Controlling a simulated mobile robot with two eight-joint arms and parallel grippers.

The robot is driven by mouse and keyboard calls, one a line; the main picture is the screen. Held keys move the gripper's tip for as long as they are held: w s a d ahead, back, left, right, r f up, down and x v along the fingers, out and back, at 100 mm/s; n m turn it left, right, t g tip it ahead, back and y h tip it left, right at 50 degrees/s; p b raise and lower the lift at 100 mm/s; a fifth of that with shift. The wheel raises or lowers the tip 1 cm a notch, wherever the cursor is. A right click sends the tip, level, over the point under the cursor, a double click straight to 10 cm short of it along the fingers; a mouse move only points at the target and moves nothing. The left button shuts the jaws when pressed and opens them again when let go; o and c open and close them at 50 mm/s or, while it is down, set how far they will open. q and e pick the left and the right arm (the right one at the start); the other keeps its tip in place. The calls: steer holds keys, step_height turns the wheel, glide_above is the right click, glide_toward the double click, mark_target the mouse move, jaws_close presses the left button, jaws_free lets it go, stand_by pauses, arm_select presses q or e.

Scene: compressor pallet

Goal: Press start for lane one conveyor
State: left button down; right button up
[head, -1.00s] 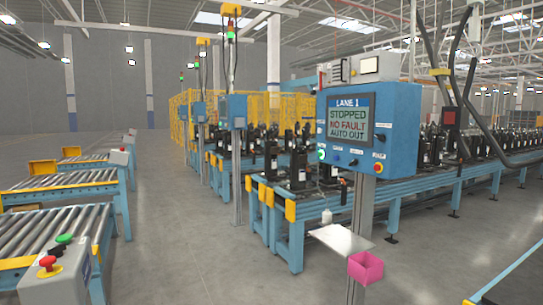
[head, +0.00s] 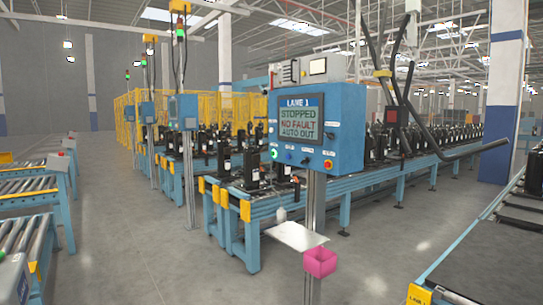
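The blue lane 1 control box (head: 347,132) stands on a grey post right of centre in the head view. Its screen (head: 299,121) reads "LANE 1", "STOPPED", "NO FAULT", "AUTO OUT". A green button (head: 274,153) sits at the lower left of the box face. A blue knob (head: 289,156), a dark knob and an orange-red button (head: 328,164) sit along the lower edge. Their small labels are too small to read surely. The lane conveyor (head: 370,178) with dark compressors runs behind the box. Neither of my grippers is in view.
A small shelf (head: 297,236) and a pink bin (head: 320,262) are on the post below the box. Roller conveyors (head: 28,188) stand at the left. Another dark-topped conveyor (head: 490,245) fills the lower right. Grey floor (head: 150,255) is open in front.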

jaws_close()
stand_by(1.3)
